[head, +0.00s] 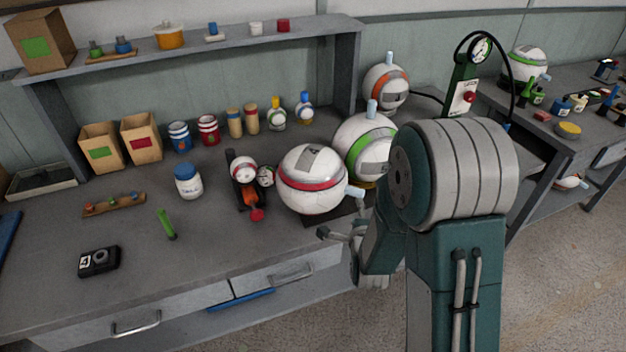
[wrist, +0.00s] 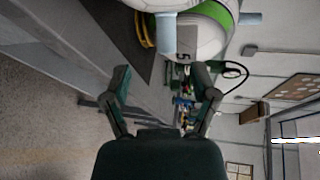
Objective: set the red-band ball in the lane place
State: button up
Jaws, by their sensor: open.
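The red-band ball (head: 312,196) is a large white ball with a red band, a grey patch on top and a pale blue stub at its right. It rests near the front edge of the bench, over a dark plate (head: 345,211). My gripper (head: 345,255) is just right of and below it in the head view, partly hidden by my arm. In the wrist view my gripper (wrist: 161,72) has its fingers spread with nothing between them. I cannot tell which spot is the lane place.
A green-band ball (head: 354,133) stands right behind the red-band ball, and an orange-band ball (head: 381,76) farther back. A green press with a gauge (head: 463,85) stands at the right. A small gauge device (head: 246,182) is close on the left.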

aim_at(353, 194)
jog(key=x, duration=0.9)
jog(key=shift+w+r, duration=0.25)
jog(key=shift+w, duration=0.2)
jog(key=shift+a, duration=0.1)
grip_shut()
